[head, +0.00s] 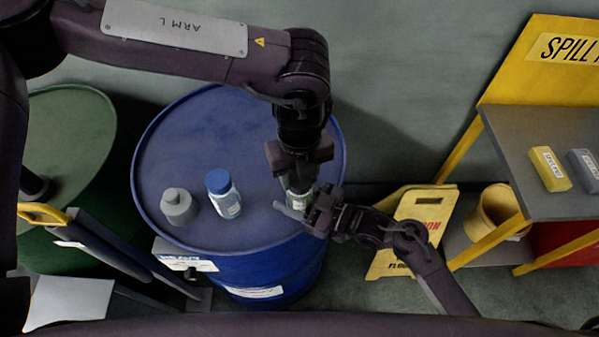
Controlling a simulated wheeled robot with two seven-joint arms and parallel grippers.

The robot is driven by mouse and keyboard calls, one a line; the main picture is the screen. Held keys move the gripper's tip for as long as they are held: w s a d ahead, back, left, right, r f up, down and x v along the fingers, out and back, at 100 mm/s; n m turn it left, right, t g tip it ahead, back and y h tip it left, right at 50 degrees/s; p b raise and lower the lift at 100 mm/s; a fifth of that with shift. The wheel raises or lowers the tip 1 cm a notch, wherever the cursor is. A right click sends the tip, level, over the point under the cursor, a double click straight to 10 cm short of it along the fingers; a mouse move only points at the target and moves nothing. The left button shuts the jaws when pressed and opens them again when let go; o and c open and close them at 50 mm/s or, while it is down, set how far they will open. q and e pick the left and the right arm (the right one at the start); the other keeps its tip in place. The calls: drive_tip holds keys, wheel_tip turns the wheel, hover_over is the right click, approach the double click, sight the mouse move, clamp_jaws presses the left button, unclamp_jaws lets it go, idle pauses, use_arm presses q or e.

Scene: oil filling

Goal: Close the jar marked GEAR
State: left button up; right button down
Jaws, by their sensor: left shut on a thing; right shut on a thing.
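A small pale-green jar (299,199) with a light label is at the right part of the blue drum's top, mostly hidden by my grippers. Its marking is too small to read. My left gripper (299,182) comes down from above and is shut on the jar's upper part. My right gripper (309,211) reaches in from the right, low beside the jar. It is shut on a flat grey-blue piece (288,210), which looks like a lid; the hold is partly hidden. I cannot tell whether this piece touches the jar.
A grey jar (179,208) and a blue-capped bottle (224,196) stand left on the blue drum (180,135). A green drum (75,130) is far left. A yellow floor sign (422,215), a yellow bucket (497,212) and a grey shelf (525,130) are right.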

use_arm(q)
drive_tip(key=o, duration=1.1)
drive_tip(key=shift+r, duration=2.3)
drive_tip(key=shift+c, duration=0.2)
wheel_tip(320, 180, up, 2)
drive_tip(key=n, duration=0.3)
drive_tip(key=shift+d+r, duration=0.1)
drive_tip(key=shift+r+n, duration=0.6)
drive_tip(key=shift+n, duration=0.4)
